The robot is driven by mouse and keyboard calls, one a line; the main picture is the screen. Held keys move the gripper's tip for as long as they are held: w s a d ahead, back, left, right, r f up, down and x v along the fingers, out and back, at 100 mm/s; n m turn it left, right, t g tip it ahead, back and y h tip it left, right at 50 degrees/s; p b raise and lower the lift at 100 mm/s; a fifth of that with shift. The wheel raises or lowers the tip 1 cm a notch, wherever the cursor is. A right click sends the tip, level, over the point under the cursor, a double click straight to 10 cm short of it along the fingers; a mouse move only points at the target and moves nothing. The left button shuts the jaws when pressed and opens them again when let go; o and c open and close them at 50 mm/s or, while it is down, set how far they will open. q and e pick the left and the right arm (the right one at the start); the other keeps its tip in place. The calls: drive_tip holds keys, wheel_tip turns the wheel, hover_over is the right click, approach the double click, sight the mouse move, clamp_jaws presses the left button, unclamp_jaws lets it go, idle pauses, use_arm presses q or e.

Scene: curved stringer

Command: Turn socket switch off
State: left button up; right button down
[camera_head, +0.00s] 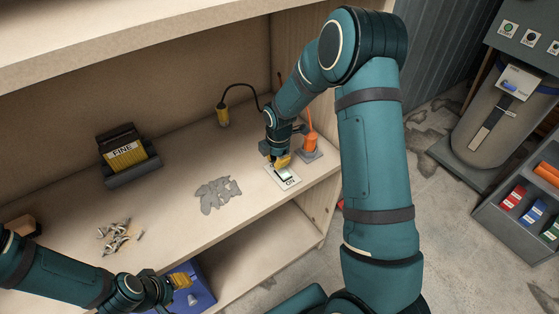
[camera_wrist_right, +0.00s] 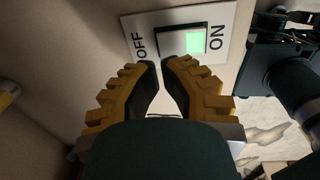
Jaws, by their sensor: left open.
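The socket switch (camera_wrist_right: 178,42) is a white plate with OFF at its left end and ON at its right end in the right wrist view. A lit green window shows on its rocker near ON. In the head view the switch plate (camera_head: 288,182) lies near the shelf's front right edge, partly covered by my right gripper (camera_head: 281,163). My left gripper (camera_head: 182,281) is open at the lower left, by a blue bin.
An orange tool (camera_head: 311,143) stands in a holder right behind the switch. A yellow corded device (camera_head: 223,116), grey flat pieces (camera_head: 218,194), a FINE box (camera_head: 124,154) and loose metal parts (camera_head: 117,236) are on the shelf. The blue bin (camera_head: 204,298) sits below the shelf's front edge.

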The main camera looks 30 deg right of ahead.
sight(281, 173)
drive_tip(key=r, duration=0.4)
drive_tip(key=shift+s+d+p, duration=0.35)
drive_tip(key=shift+p, duration=0.05)
use_arm(q)
drive_tip(key=shift+d+r+p, duration=0.15)
drive_tip(key=shift+d+r, duration=0.05)
drive_tip(key=shift+r, duration=0.35)
drive_tip(key=shift+d+r+p, duration=0.15)
drive_tip(key=shift+d+r, duration=0.05)
drive_tip(key=shift+r, duration=0.35)
use_arm(e)
wheel_tip(281, 173, up, 8)
drive_tip(key=shift+s+a, duration=0.2)
drive_tip(key=shift+s, duration=0.25)
drive_tip(key=shift+f, duration=0.1)
use_arm(q)
drive_tip(key=shift+w+a+f+b, duration=0.1)
drive_tip(key=shift+a+f+b, duration=0.35)
drive_tip(key=shift+f+b, duration=0.2)
drive_tip(key=shift+w+a+f+b, duration=0.1)
drive_tip(key=shift+a+f+b, duration=0.3)
drive_tip(key=shift+f+b, duration=0.2)
use_arm(e)
drive_tip(key=shift+s+f, duration=0.15)
drive_tip(key=shift+f, duration=0.05)
